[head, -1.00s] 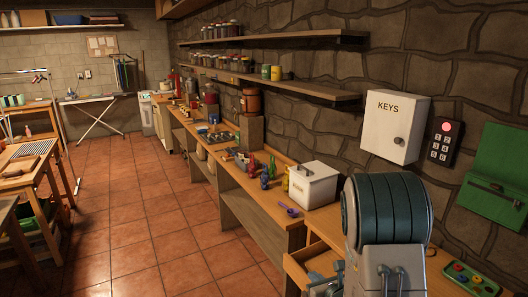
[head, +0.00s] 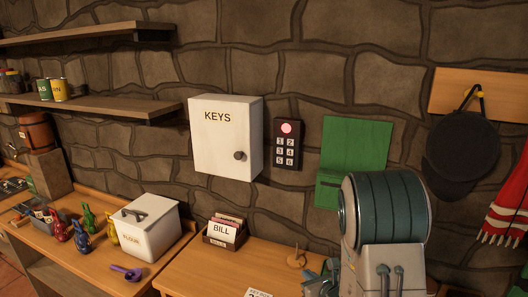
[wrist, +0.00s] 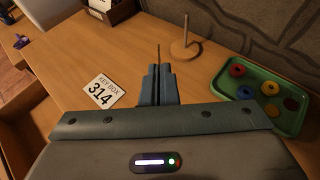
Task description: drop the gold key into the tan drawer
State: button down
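No gold key is visible in any view. A white cabinet marked KEYS (head: 222,137) hangs on the stone wall with its door shut. A dark keypad (head: 287,145) with a lit red lamp is beside it on the right.
A green tray (wrist: 262,108) with coloured rings and a wooden peg stand (wrist: 185,46) are on the desk. A green wall holder (head: 352,150) hangs right of the keypad.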

jog(key=s+a+f+n+g+y+b, duration=0.1)
jog(key=s+a+n+g+y+b, duration=0.2)
jog(key=a, duration=0.5)
jog(key=s+a+f+n+g+y+b, duration=0.25)
jog(key=a+n+g+b, duration=0.2)
jog(key=a, duration=0.45)
jog(key=s+a+f+n+g+y+b, duration=0.1)
jog(key=a+n+g+y+b, duration=0.2)
jog(key=a, duration=0.5)
jog(key=shift+n+t, duration=0.35)
jog(key=shift+n, duration=0.2)
jog(key=f+b, duration=0.5)
jog(key=shift+s+f, duration=0.15)
jog(key=shift+s, duration=0.05)
jog(key=c, duration=1.6)
grip_release()
jog(key=shift+d, duration=0.1)
jog(key=v, duration=1.3)
jog(key=shift+s+d, duration=0.1)
jog(key=shift+d, duration=0.25)
